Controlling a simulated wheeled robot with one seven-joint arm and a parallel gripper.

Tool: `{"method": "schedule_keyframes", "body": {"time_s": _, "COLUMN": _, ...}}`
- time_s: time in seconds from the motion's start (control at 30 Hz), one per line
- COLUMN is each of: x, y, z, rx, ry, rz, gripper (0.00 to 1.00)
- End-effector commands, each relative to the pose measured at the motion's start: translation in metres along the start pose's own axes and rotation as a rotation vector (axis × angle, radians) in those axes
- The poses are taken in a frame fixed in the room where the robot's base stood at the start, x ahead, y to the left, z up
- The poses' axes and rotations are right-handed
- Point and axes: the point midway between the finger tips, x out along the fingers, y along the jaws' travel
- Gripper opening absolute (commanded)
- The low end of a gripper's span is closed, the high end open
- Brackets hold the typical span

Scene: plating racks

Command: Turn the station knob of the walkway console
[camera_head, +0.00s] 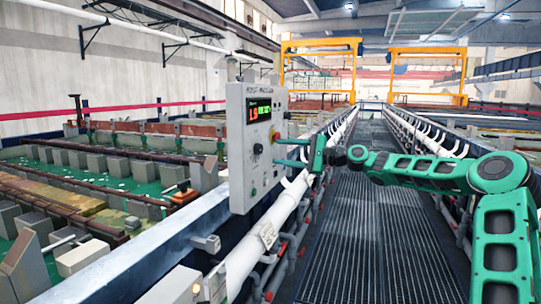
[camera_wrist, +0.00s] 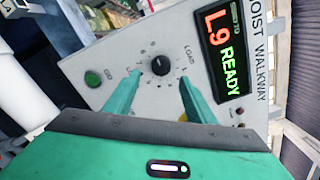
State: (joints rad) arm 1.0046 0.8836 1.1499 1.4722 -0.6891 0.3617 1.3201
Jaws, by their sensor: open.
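The walkway console (camera_head: 237,165) is a grey box mounted over the rail on the left of the walkway. Its station knob is a small black round dial, in the wrist view (camera_wrist: 160,65) and in the head view (camera_head: 258,149). Small marks and the word LOAD surround it. My gripper (camera_head: 277,150) faces the panel from the right. In the wrist view its two green fingers (camera_wrist: 160,82) are spread, with the knob between and just beyond their tips. The fingers appear clear of the knob. The display (camera_wrist: 225,50) reads L9 READY.
A green button (camera_wrist: 93,78) sits on the panel to the left of the knob. Pipes and a blue beam (camera_head: 150,245) run below the console. The grated walkway (camera_head: 365,200) is clear. Plating tanks (camera_head: 110,180) lie to the left; yellow gantry frames (camera_head: 320,45) stand far ahead.

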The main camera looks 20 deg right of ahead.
Motion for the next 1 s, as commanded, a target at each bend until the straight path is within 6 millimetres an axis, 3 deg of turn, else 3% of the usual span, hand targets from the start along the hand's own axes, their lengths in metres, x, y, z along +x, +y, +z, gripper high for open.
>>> {"method": "schedule_keyframes", "body": {"time_s": 0.1, "x": -0.021, "y": 0.000, "z": -0.001, "rx": 0.001, "ry": 0.003, "rz": -0.001, "gripper": 0.50}}
{"method": "schedule_keyframes", "body": {"time_s": 0.37, "x": -0.040, "y": 0.001, "z": -0.001, "rx": 0.001, "ry": 0.001, "rz": 0.001, "gripper": 0.50}}
{"method": "schedule_keyframes", "body": {"time_s": 0.83, "x": -0.040, "y": 0.001, "z": -0.001, "rx": -0.001, "ry": 0.002, "rz": 0.003, "gripper": 0.50}}
{"method": "schedule_keyframes", "body": {"time_s": 0.93, "x": -0.033, "y": 0.014, "z": 0.001, "rx": -0.016, "ry": 0.013, "rz": 0.039, "gripper": 0.50}}
{"method": "schedule_keyframes", "body": {"time_s": 1.0, "x": -0.022, "y": 0.035, "z": 0.003, "rx": -0.039, "ry": 0.032, "rz": 0.102, "gripper": 0.50}}
